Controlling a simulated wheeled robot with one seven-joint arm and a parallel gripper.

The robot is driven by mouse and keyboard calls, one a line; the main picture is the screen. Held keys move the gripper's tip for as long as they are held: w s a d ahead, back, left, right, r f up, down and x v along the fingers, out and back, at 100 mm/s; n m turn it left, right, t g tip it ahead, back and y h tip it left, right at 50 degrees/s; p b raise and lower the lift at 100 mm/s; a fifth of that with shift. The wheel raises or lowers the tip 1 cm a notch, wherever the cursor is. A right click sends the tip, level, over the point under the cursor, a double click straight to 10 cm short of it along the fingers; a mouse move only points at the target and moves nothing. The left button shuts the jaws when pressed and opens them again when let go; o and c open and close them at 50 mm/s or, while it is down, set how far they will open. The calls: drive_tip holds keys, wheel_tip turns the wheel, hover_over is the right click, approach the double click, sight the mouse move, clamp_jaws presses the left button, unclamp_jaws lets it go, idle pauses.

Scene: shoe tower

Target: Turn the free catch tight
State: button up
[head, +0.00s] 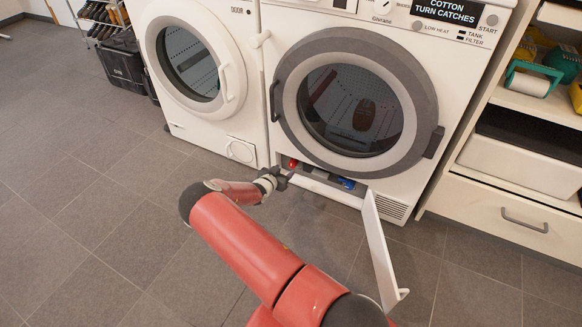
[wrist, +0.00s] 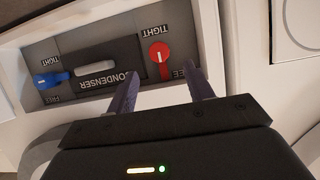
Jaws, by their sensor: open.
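The blue catch (wrist: 46,81) lies roughly sideways at the left, between TIGHT and FREE labels. My gripper (wrist: 160,72) is open and empty, its two dark fingers on either side of the red catch in the picture, seemingly short of it. In the head view the red catch (head: 293,162) is beside my gripper (head: 280,180).
A white flap (head: 380,250) hangs open to the right of my arm. The machine's round door (head: 352,105) is shut above the opening. A second white washer (head: 198,70) stands at left, a drawer unit (head: 515,215) at right.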

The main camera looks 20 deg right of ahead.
sight(291, 165)
drive_tip(key=b+x, duration=0.1)
drive_tip(key=x, duration=0.6)
drive_tip(key=shift+w+d+f, duration=0.15)
drive_tip(key=shift+w+d, duration=0.05)
drive_tip(key=shift+d, duration=0.05)
drive_tip(key=c, duration=1)
